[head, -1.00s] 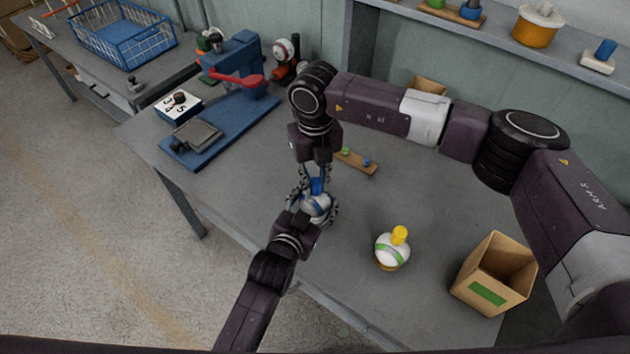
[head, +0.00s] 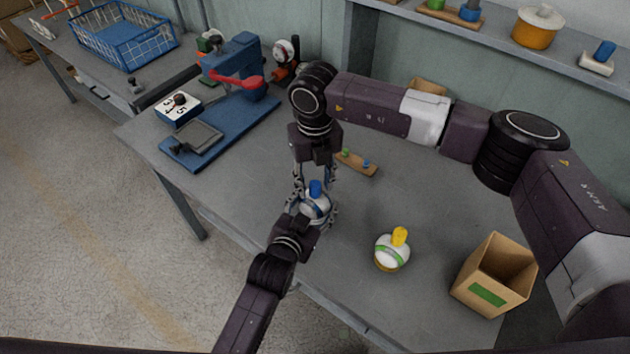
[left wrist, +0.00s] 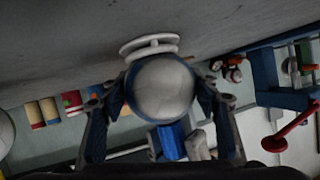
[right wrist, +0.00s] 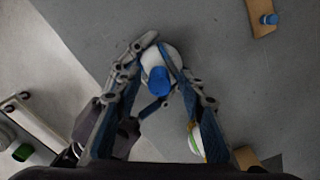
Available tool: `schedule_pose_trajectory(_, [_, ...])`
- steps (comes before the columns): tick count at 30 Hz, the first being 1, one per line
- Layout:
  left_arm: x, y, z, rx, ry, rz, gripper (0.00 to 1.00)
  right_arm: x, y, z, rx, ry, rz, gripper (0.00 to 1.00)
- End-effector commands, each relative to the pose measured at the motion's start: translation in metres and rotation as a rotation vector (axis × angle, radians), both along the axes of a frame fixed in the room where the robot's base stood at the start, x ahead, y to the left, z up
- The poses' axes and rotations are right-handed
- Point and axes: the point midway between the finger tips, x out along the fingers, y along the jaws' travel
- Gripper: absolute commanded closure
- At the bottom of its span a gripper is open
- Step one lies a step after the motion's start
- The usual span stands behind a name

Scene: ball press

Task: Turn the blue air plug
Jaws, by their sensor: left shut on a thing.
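A white ball (head: 314,206) with a blue air plug (head: 316,189) on top stands near the table's front edge. My left gripper (head: 312,214) is shut on the ball's sides from the front; the left wrist view shows its fingers on both sides of the ball (left wrist: 163,87). The blue plug (right wrist: 158,81) points up and seems upright in its seat. My right gripper (head: 314,180) points down from above the plug. Its fingers are apart, on either side of the plug with gaps, and appear not to touch it.
A second white ball (head: 391,253) with a yellow plug and green stripe stands to the right. Beyond it is an open cardboard box (head: 473,286). A small wooden board (head: 356,164) with plugs lies behind. A blue press (head: 224,128) stands at the table's left.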

Motion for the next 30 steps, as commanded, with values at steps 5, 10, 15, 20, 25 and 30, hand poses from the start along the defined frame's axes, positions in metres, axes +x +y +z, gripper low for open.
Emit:
schedule_pose_trajectory(5, [-0.002,0.0,-0.004,0.002,0.009,-0.001,0.69,0.001,0.0,0.022,0.001,-0.004,0.0,0.63])
schedule_pose_trajectory(10, [-0.001,0.0,-0.003,0.001,0.008,-0.001,0.69,0.001,0.0,0.06,0.002,-0.006,0.001,0.63])
schedule_pose_trajectory(15, [-0.001,-0.001,-0.003,0.0,0.006,-0.001,0.69,0.001,0.0,0.093,0.002,-0.006,0.0,0.63])
schedule_pose_trajectory(20, [-0.001,-0.001,-0.002,0.0,0.005,-0.001,0.69,0.001,0.0,0.113,0.0,-0.004,-0.001,0.63])
schedule_pose_trajectory(25, [-0.001,-0.001,-0.001,-0.001,0.003,-0.001,0.69,0.0,0.0,0.12,0.001,-0.002,-0.001,0.63])
schedule_pose_trajectory(30, [0.0,-0.001,0.0,-0.001,0.002,-0.001,0.69,0.0,0.0,0.12,0.001,-0.002,-0.001,0.63])
